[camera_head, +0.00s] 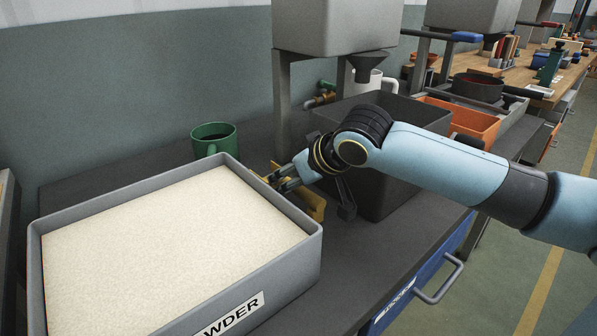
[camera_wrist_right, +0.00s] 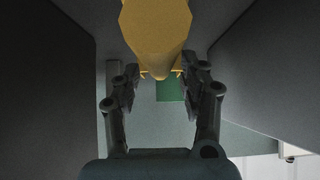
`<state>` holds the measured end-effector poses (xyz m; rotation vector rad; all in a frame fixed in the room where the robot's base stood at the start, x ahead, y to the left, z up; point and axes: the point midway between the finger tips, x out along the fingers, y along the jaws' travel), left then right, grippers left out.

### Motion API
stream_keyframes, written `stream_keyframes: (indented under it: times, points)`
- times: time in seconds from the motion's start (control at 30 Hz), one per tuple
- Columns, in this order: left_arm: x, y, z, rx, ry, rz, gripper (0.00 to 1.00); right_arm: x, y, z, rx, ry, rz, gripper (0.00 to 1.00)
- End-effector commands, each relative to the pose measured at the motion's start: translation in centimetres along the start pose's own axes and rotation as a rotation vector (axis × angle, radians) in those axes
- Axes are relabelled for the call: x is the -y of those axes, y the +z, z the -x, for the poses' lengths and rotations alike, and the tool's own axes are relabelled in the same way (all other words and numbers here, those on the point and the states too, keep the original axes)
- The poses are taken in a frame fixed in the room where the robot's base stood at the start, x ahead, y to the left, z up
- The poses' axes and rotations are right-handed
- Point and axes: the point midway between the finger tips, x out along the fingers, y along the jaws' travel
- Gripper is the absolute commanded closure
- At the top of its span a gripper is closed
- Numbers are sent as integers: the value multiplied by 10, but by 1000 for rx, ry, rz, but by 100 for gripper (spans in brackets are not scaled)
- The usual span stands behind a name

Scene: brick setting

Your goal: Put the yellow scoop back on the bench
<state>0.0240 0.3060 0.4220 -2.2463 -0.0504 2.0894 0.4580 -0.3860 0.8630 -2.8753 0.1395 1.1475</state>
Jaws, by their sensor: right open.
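The yellow scoop (camera_head: 316,206) is in the gap between the powder tray and a dark grey bin, partly hidden by my right gripper. In the right wrist view the scoop (camera_wrist_right: 155,30) shows at the top, its narrow end pointing down between the fingertips. My right gripper (camera_head: 279,179) is open, with its fingers (camera_wrist_right: 160,82) on either side of that narrow end. I cannot tell whether the fingers touch it, or whether the scoop rests on the dark bench top (camera_head: 345,262). My left gripper is not in view.
The powder tray (camera_head: 309,258) fills the left front. A green mug (camera_head: 214,139) stands behind it. The dark bin (camera_head: 385,195) is under my right forearm, with an orange bin (camera_head: 462,121) beyond. A hopper (camera_head: 335,25) stands behind. Bench front is clear.

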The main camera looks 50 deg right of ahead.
Motion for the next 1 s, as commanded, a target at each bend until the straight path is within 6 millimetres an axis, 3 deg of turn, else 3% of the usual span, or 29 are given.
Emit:
stream_keyframes:
  times: [0.5, 0.7, 1.0]
  points:
    - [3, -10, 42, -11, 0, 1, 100, 0, -2, 104, 2, 0, 7, 57]
    - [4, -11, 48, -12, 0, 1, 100, 0, -1, 118, 0, 0, 3, 57]
    - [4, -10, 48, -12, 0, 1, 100, 0, 0, 118, 0, 0, 0, 57]
